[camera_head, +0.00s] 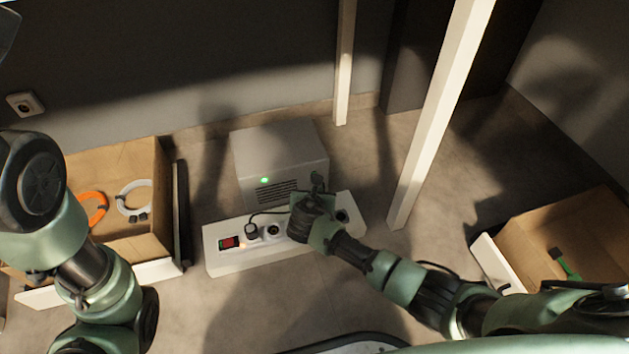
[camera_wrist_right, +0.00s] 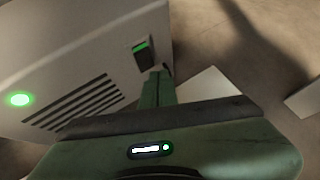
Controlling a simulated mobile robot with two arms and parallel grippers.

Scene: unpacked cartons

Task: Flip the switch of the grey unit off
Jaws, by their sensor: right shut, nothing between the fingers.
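The grey unit (camera_head: 283,146) is a box on the floor near the wall, with a vent grille and a lit green lamp on its front. In the right wrist view the unit (camera_wrist_right: 75,50) fills the left side. Its small dark switch (camera_wrist_right: 141,50) shows a green lit part. My right gripper (camera_head: 317,183) is at the unit's front right corner and hides the switch in the head view. In the right wrist view its fingers (camera_wrist_right: 154,76) are shut and empty, just below the switch; I cannot tell whether they touch it. My left gripper is out of view.
A white power strip (camera_head: 215,262) with a red switch (camera_head: 229,242) and a black plug (camera_head: 251,230) lies before the unit. Open cartons stand left (camera_head: 120,160) and right (camera_head: 590,225). White posts (camera_head: 440,115) rise behind my right arm.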

